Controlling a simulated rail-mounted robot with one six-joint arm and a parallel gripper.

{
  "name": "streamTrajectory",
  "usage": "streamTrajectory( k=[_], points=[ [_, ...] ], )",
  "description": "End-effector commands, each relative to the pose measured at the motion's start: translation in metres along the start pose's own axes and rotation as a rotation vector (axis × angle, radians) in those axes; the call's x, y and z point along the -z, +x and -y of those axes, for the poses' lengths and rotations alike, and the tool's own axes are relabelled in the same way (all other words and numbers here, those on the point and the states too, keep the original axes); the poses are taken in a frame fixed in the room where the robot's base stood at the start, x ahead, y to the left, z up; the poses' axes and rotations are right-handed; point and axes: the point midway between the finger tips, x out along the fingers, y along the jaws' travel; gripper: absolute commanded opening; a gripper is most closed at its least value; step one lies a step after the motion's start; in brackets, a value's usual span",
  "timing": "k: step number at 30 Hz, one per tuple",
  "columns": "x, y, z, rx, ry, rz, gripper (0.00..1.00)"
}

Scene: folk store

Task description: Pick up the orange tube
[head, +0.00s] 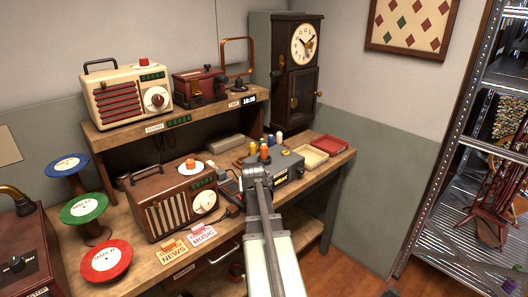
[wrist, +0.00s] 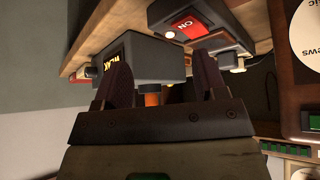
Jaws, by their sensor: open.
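A small orange tube (head: 264,154) with a dark green top stands on the grey tester box (head: 290,167) on the workbench in the head view. My gripper (head: 256,171) is at the near side of that box, in front of the tube's lower part. In the wrist view, my gripper (wrist: 160,72) has its two dark fingers spread apart. An orange piece (wrist: 152,99), likely the tube, shows between the fingers near the gripper body, partly hidden by it. I cannot tell whether the fingers touch it. The grey box (wrist: 145,60) with a yellow label lies beyond the fingers.
A yellow tube (head: 253,149) stands just left of the orange one, and small white and blue pieces (head: 278,137) stand behind. A brown radio (head: 175,200) is on the left. Cream (head: 304,158) and red (head: 328,145) trays lie to the right. The upper shelf (head: 170,121) is behind.

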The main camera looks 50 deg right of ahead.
Motion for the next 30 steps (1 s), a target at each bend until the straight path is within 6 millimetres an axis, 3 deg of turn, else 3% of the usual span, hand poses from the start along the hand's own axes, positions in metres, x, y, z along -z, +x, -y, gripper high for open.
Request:
streamTrajectory(
  k=[1,2,3,6,13,21,27,30],
  points=[
    [0.042,0.009,-0.035,-0.036,0.046,-0.124,0.65],
    [0.061,0.012,-0.048,-0.048,0.063,-0.204,0.65],
    [0.083,0.013,-0.056,-0.055,0.072,-0.299,0.65],
    [0.117,0.007,-0.052,-0.049,0.068,-0.475,0.65],
    [0.13,0.0,-0.051,-0.04,0.075,-0.568,0.65],
    [0.154,0.043,-0.053,-0.04,0.075,-0.566,0.65],
    [0.16,0.048,-0.053,-0.039,0.075,-0.565,0.65],
    [0.167,0.059,-0.054,-0.039,0.075,-0.565,0.65]
  ],
)
